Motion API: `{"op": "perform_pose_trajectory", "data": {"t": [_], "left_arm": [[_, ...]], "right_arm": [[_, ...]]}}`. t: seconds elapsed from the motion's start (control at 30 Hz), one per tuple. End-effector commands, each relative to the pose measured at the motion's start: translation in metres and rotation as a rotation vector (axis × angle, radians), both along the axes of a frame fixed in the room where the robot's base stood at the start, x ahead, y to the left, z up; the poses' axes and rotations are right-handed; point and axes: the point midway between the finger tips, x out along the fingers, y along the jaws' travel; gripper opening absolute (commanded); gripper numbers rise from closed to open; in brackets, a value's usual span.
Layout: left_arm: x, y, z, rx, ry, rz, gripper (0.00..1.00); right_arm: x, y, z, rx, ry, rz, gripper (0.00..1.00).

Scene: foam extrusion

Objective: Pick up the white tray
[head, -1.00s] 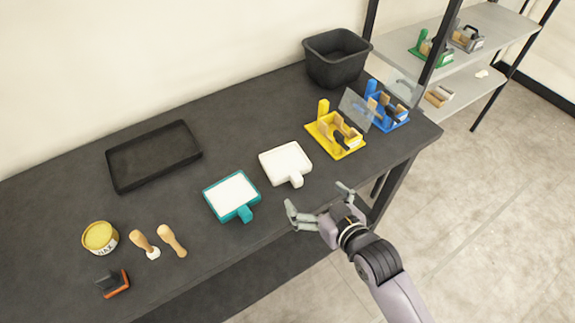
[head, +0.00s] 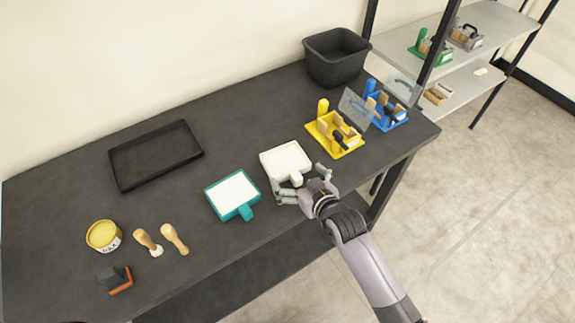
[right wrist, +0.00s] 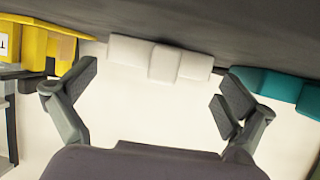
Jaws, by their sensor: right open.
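The white tray (head: 285,159) lies flat on the dark table, its short handle pointing toward the front edge. My right gripper (head: 301,181) is at the tray's handle end, fingers spread to either side of the handle. In the right wrist view, the white tray (right wrist: 160,58) shows edge-on ahead, between the open fingers of my right gripper (right wrist: 165,95). The fingers look apart from the tray there, with nothing held between them. My left gripper is not in view.
A teal tray (head: 234,194) with a white surface lies just left of the white tray. A yellow fixture (head: 335,139) and a blue fixture (head: 386,107) stand to the right. A black bin (head: 336,58) and a black tray (head: 153,157) sit farther back.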

Motion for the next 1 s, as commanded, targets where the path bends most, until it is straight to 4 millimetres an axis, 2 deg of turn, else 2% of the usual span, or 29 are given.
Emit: {"op": "perform_pose_trajectory", "data": {"t": [0.1,1.0], "left_arm": [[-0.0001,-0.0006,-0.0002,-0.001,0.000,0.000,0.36],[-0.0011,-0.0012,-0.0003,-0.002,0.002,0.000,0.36]], "right_arm": [[-0.0002,-0.0001,0.0001,0.000,0.000,0.000,1.00],[-0.0003,-0.0004,0.0001,0.000,0.000,0.000,0.40]]}}
